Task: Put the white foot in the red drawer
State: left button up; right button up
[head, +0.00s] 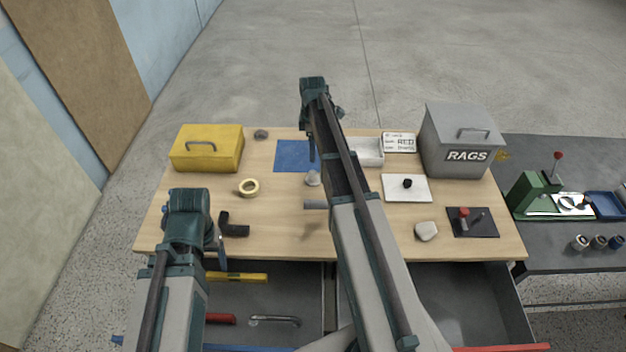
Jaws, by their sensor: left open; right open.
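I cannot tell for sure which is the white foot. The drawer with the red front edge (500,348) is pulled out below the bench at right; its visible grey floor looks empty. My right gripper (312,155) is open and points down above the bench, just behind the middle lump. My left gripper (221,250) is open over the front left edge, beside a black angled piece (234,227). My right arm hides part of the bench.
A yellow box (206,150), tape roll (248,187), blue mat (293,156), white plate with black knob (407,190) and grey RAGS bin (460,140) stand on the bench. An open left drawer (265,300) holds a yellow level (238,277) and tools.

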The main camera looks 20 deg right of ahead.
aim_at(313, 173)
notch_tip(313, 173, down, 7)
jog(key=b, duration=0.6)
jog(key=shift+f, duration=0.1)
notch_tip(313, 173, down, 5)
jog(key=b, duration=0.5)
jog(key=shift+f+b, duration=0.2)
jog(key=shift+b, duration=0.15)
jog(key=shift+s+r, duration=0.1)
jog(key=shift+c, duration=0.3)
grip_shut()
